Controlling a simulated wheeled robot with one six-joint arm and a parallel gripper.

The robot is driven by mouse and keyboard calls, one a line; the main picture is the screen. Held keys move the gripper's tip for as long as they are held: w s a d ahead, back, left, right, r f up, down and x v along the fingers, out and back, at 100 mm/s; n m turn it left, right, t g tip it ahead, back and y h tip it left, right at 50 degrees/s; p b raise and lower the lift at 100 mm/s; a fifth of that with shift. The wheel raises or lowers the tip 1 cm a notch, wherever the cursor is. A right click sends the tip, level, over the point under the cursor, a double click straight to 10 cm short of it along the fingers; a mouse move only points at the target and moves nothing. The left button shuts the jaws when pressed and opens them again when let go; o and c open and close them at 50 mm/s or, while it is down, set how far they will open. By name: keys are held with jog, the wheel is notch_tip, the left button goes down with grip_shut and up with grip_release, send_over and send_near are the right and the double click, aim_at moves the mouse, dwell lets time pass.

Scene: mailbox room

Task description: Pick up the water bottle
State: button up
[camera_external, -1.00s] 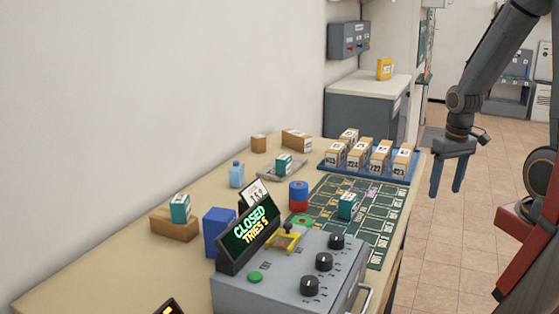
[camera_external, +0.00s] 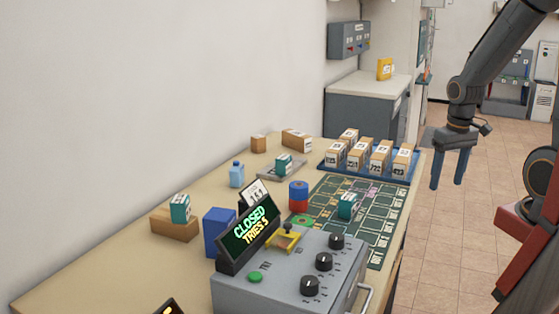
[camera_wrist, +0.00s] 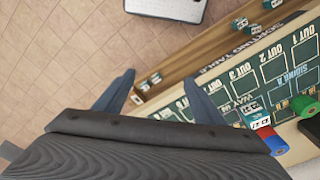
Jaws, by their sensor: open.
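The water bottle (camera_external: 237,174) is small and light blue. It stands upright on the table toward the wall side, left of the grey scale-like tray. It is not seen in the wrist view. My gripper (camera_external: 449,170) hangs in the air to the right of the table, past its edge, well apart from the bottle. Its two blue fingers point down, spread and empty. The fingers also show in the wrist view (camera_wrist: 160,95), with tiled floor and the table edge beneath.
The table (camera_external: 110,262) holds a grey control box (camera_external: 290,275), a green sorting mat (camera_external: 375,215), a blue tray of cartons (camera_external: 330,168), a blue box (camera_external: 219,232), red and blue rolls (camera_external: 298,194) and a brown box (camera_external: 172,226). The floor (camera_external: 455,235) at right is open.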

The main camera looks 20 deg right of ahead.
notch_tip(320, 180, up, 5)
jog(key=w, duration=0.1)
jog(key=w+a+r+n+t+y+b, duration=0.1)
jog(key=w+a+n, duration=0.1)
jog(key=w+a, duration=0.45)
jog(key=w+a+r+n+b, duration=0.1)
jog(key=w+a+n, duration=0.15)
jog(key=w, duration=0.65)
jog(key=n+y+b, duration=0.5)
jog(key=n, duration=0.4)
send_near(235, 165)
jog(key=w+a, duration=0.2)
jog(key=shift+t, duration=0.3)
jog(key=f, duration=0.4)
jog(key=shift+w+a+f, duration=0.2)
jog(key=shift+w+f, duration=0.1)
jog(key=shift+f, duration=0.05)
jog(key=shift+p+x, duration=0.4)
jog(key=shift+x, duration=0.85)
jog(key=x, duration=0.1)
jog(key=p+x, duration=0.1)
jog(key=x, duration=0.2)
jog(key=shift+s+p, duration=0.3)
jog(key=shift+s, duration=0.15)
jog(key=shift+x, duration=0.75)
jog(key=c, duration=1.3)
